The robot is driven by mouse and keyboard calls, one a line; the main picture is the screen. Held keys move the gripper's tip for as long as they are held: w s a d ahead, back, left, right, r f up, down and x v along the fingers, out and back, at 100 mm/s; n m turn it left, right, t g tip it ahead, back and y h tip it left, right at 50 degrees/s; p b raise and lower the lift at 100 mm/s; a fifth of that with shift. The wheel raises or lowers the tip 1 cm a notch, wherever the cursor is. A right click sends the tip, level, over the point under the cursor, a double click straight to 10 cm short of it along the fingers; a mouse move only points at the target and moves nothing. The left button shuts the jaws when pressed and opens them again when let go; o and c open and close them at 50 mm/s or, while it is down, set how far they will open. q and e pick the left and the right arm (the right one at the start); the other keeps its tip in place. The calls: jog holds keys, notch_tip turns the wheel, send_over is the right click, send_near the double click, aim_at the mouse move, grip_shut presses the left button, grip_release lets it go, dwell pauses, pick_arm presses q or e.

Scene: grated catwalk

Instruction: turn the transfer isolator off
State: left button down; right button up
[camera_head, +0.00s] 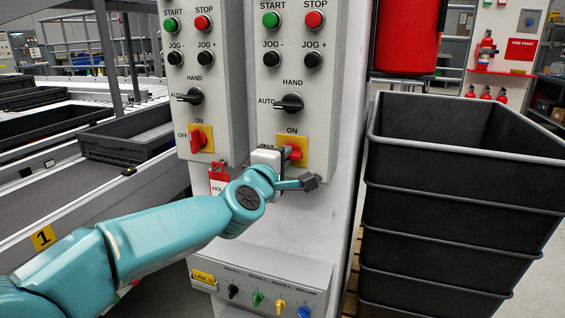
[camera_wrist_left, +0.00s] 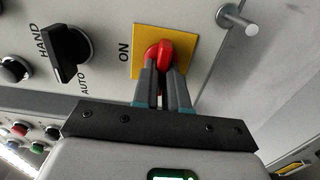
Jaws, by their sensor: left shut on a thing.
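Two grey control panels stand side by side in the head view. The left panel has a red rotary isolator handle (camera_head: 198,141) on a yellow plate. The right panel has another red isolator handle (camera_head: 295,150) on a yellow plate, partly hidden by my left gripper (camera_head: 286,154). In the wrist view, my left gripper (camera_wrist_left: 164,82) is shut on this red handle (camera_wrist_left: 163,50), with one finger on each side. The yellow plate (camera_wrist_left: 185,72) has ON printed beside it. The handle's exact angle is hard to tell. I cannot read which isolator is named transfer. My right gripper is not in view.
A red tag (camera_head: 219,179) hangs below the left isolator. Black selector switches (camera_head: 290,103) and push buttons sit above the isolators. A box with coloured knobs (camera_head: 258,297) is below. Stacked black crates (camera_head: 465,200) stand to the right; a conveyor (camera_head: 75,190) is left.

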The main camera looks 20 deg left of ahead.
pick_arm(q)
jog(key=shift+r, duration=0.2)
dwell(0.3)
jog(key=c, duration=1.2)
grip_release()
jog(key=shift+o, duration=0.2)
jog(key=shift+f, duration=0.15)
jog(key=s+p, duration=0.1)
jog(key=s, duration=1.5)
jog(key=shift+s+a, duration=0.15)
jog(key=shift+a, duration=0.15)
